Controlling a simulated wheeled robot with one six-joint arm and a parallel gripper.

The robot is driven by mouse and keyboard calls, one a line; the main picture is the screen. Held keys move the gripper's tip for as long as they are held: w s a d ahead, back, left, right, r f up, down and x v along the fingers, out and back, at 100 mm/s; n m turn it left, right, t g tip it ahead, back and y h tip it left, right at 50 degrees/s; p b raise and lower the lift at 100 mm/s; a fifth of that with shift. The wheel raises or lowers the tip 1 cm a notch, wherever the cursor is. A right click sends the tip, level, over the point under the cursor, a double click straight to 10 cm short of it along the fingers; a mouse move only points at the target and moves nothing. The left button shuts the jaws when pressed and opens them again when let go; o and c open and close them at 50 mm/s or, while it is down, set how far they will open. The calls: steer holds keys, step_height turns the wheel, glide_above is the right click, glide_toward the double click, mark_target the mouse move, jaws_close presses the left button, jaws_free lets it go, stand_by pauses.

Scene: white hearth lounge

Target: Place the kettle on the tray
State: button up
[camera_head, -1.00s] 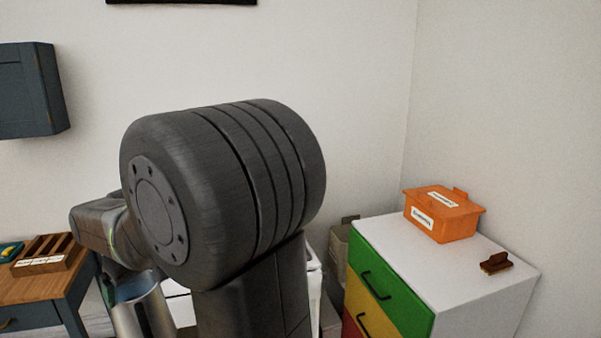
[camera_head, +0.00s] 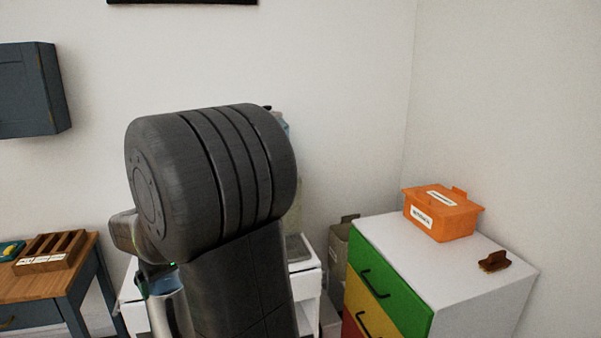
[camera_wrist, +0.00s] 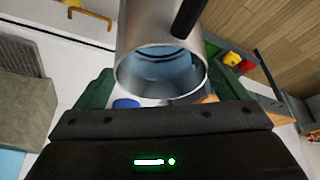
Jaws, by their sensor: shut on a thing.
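The kettle (camera_wrist: 155,35) is a brushed metal vessel with a round rim, a bluish inside and a black handle. My gripper (camera_wrist: 162,88) is shut on it, with dark green fingers on either side in the wrist view. In the head view the kettle (camera_head: 181,312) shows as a metal cylinder at the lower left, partly hidden by my arm. I cannot make out the tray for certain in either view; my arm covers much of the white table.
A white table (camera_head: 304,262) stands behind my arm. A wooden desk (camera_head: 60,285) with a slotted wooden holder (camera_head: 52,250) is at left. At right, a white-topped drawer cabinet (camera_head: 480,290) bears an orange box (camera_head: 441,213) and a brown brush-like object (camera_head: 494,262).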

steer(key=w+d+f+m+h, duration=0.1)
steer(key=w+d+f+m, duration=0.2)
steer(key=d+f, duration=0.3)
steer(key=w+d+f+m+t+h, duration=0.1)
steer(key=w+d+f+m, duration=0.2)
steer(key=d, duration=1.1)
steer(key=w+d+f+m+h, duration=0.1)
steer(key=w+d+f+m, duration=0.2)
steer(key=w+d+f, duration=0.4)
steer(key=d+f, duration=0.3)
steer(key=shift+w+f+m+t, duration=0.15)
steer(key=shift+m+t, duration=0.15)
steer(key=shift+m, duration=0.1)
steer(key=shift+d, duration=0.15)
